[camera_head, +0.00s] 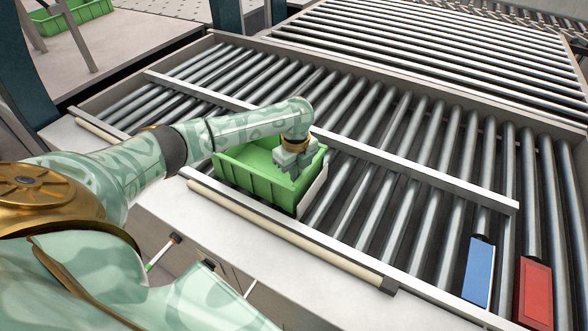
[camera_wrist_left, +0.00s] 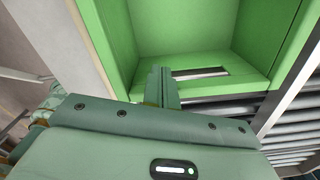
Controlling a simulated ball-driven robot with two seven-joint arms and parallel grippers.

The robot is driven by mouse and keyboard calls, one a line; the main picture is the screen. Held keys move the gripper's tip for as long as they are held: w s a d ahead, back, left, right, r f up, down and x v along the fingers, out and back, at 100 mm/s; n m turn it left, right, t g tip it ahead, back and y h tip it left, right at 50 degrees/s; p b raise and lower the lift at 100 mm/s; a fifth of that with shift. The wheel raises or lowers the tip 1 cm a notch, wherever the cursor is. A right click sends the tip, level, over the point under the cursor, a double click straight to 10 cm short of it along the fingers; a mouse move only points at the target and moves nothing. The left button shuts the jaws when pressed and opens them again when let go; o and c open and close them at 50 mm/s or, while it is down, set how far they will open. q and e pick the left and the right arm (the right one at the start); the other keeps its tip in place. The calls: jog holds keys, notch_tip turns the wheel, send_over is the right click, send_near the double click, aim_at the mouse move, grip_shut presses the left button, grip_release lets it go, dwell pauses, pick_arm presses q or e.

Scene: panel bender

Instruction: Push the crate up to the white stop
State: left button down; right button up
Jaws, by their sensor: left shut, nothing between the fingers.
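The green crate (camera_head: 240,180) stands upright on the rollers between two pale rails. The white stop (camera_head: 314,190) is right beside the crate's right wall; I cannot tell whether they touch. My left gripper (camera_head: 296,166) points down into the right part of the crate, near its right wall. It is shut and empty. In the left wrist view the closed fingers (camera_wrist_left: 165,85) are in front of the green crate wall (camera_wrist_left: 180,25), which has a hand slot. The gripper and wrist hide part of the crate's inside. My right gripper is not in view.
A long metal rail (camera_head: 420,178) runs behind the crate, and a cream strip (camera_head: 285,232) runs along the front. Bare rollers lie beyond the stop. A blue block (camera_head: 479,272) and a red block (camera_head: 534,292) are at the right. Another green crate (camera_head: 75,14) is far back left.

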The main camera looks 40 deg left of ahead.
pick_arm(q)
jog(key=shift+s+d+r+p, duration=0.15)
jog(key=shift+d+r+p, duration=0.15)
jog(key=shift+d+p, duration=0.5)
jog(key=shift+f, duration=0.25)
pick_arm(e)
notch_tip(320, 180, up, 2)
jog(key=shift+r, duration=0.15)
